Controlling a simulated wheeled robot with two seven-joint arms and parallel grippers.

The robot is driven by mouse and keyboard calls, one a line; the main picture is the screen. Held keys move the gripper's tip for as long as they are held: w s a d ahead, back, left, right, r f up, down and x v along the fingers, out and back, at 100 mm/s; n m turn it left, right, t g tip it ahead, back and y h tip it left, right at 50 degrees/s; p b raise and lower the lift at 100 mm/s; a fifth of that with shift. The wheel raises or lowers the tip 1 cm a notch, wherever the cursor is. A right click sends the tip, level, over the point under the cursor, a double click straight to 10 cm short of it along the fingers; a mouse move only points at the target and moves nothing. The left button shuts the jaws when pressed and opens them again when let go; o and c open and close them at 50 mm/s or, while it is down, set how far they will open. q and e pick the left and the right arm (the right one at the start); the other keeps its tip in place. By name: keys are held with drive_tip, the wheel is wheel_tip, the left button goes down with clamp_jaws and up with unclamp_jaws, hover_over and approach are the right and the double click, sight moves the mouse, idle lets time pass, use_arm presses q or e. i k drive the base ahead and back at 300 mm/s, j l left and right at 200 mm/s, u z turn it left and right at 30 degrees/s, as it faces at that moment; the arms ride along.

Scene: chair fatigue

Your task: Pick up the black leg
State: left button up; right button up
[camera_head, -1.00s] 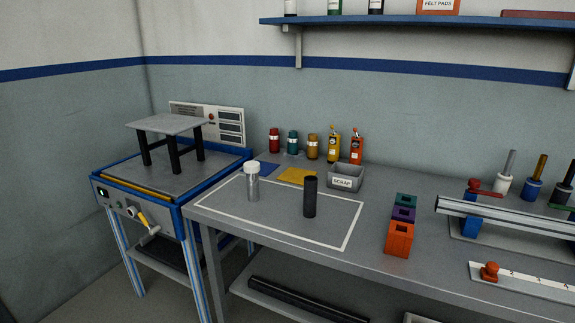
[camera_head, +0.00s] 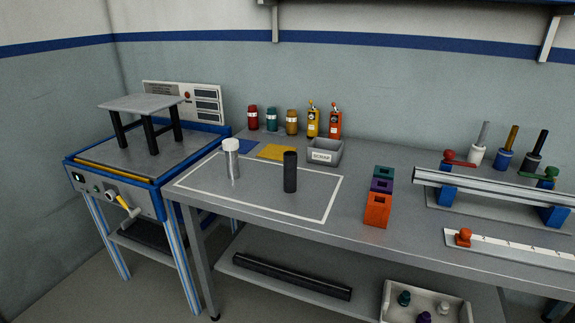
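The black leg (camera_head: 290,172) is a short dark cylinder standing upright on the grey workbench (camera_head: 330,228), inside a white outlined rectangle. A silver leg with a white top (camera_head: 232,162) stands upright to its left, apart from it. A small grey table with black legs (camera_head: 143,103) stands on the blue-framed test machine at the left. Neither of my grippers is in view.
A grey SCRAP bin (camera_head: 323,154) sits behind the black leg. Coloured blocks (camera_head: 377,210) and a metal rail (camera_head: 490,189) are to the right. Several bottles line the back. A black bar (camera_head: 290,277) and a white tray (camera_head: 386,300) are below the bench.

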sight(290, 157)
drive_tip(key=i+j+z, duration=0.1)
drive_tip(key=i+j, duration=0.2)
drive_tip(key=i+j+z, duration=0.1)
drive_tip(key=i+j, duration=0.2)
drive_tip(key=j, duration=0.15)
drive_tip(key=i+j+z, duration=0.1)
drive_tip(key=i+j, duration=0.15)
drive_tip(key=j, duration=0.15)
drive_tip(key=i+j+z, duration=0.1)
drive_tip(key=i+j, duration=0.2)
drive_tip(key=j, duration=0.15)
